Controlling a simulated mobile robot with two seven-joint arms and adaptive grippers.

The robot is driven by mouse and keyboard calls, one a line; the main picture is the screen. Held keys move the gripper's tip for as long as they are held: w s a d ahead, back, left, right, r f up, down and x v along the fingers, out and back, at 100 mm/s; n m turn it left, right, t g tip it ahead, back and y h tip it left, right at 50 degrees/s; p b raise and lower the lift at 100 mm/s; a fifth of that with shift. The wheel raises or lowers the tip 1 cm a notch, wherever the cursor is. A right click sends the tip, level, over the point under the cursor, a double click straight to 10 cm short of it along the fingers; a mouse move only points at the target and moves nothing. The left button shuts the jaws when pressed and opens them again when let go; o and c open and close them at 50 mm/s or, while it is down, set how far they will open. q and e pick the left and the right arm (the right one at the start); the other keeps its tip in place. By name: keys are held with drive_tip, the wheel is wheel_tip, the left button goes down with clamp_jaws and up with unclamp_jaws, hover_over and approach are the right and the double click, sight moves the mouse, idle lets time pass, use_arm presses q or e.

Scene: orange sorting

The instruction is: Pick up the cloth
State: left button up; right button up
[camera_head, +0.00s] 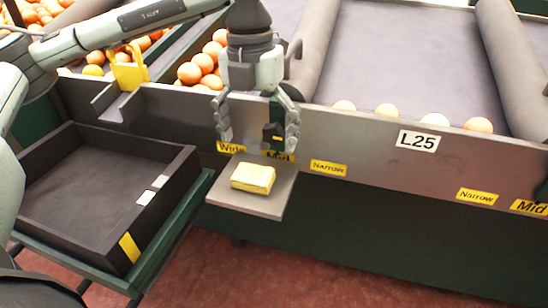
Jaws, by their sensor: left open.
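The cloth (253,178) is a folded yellow block lying on a small grey shelf (245,207) that juts out from the sorting table's front. My left gripper (258,142) hangs fingers down above and slightly behind the cloth, near the table's front wall. It is open, with its two fingers apart on either side and nothing seen held between them. The fingertips appear apart from the cloth. My right gripper is not in view.
A dark empty crate (82,190) stands on a green stand at the left. Oranges lie in the sorting lanes behind the front wall (375,145), which carries yellow labels. A yellow holder (128,72) sits at the upper left. Red floor is open at the front.

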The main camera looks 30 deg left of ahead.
sight(254, 172)
use_arm(q)
drive_tip(key=shift+w+a, duration=0.15)
drive_tip(key=shift+a, duration=0.3)
drive_tip(key=shift+a+f, duration=0.1)
drive_tip(key=shift+f, duration=0.3)
wheel_tip(254, 172, down, 7)
drive_tip(key=shift+r, duration=0.2)
drive_tip(key=c, duration=1.2)
drive_tip(key=shift+r, duration=0.15)
drive_tip(key=shift+c, duration=0.2)
drive_tip(key=shift+r, duration=0.3)
drive_tip(key=r, duration=0.2)
drive_tip(key=s+r, duration=0.1)
drive_tip(key=shift+r, duration=0.4)
drive_tip(key=s+r, duration=0.6)
drive_tip(key=s, duration=0.5)
drive_tip(key=shift+r, duration=0.2)
drive_tip(key=shift+a, duration=0.1)
